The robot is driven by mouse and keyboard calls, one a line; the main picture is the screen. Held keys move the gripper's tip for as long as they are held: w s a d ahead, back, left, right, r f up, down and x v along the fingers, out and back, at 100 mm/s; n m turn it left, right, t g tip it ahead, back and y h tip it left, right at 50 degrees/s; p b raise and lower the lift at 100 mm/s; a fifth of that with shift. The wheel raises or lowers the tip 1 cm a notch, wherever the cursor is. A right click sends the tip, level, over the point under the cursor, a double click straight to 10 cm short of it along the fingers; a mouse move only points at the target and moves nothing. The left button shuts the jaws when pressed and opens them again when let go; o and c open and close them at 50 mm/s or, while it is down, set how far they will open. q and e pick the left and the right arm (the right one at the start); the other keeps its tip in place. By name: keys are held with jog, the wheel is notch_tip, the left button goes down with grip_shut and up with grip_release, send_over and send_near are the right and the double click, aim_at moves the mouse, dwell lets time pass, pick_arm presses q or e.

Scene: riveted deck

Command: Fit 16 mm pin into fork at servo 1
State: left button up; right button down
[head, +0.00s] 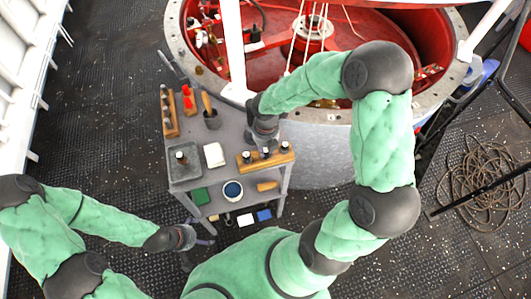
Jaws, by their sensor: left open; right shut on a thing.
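A wooden block (274,160) at the front right of the grey cart holds several dark-topped, pale pins. My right gripper (266,143) reaches down over the middle of this block. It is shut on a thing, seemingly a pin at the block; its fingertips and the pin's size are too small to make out. My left gripper (198,243) is open and empty, low at the cart's front left corner. The red-lined round well (350,30) behind the cart has several fittings inside. I cannot tell which is the fork at servo 1.
Coiled rope (480,180) lies on the deck at right.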

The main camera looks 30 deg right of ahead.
jog(key=shift+r, duration=0.2)
jog(key=shift+r+p, duration=2.55)
jog(key=shift+p, duration=0.15)
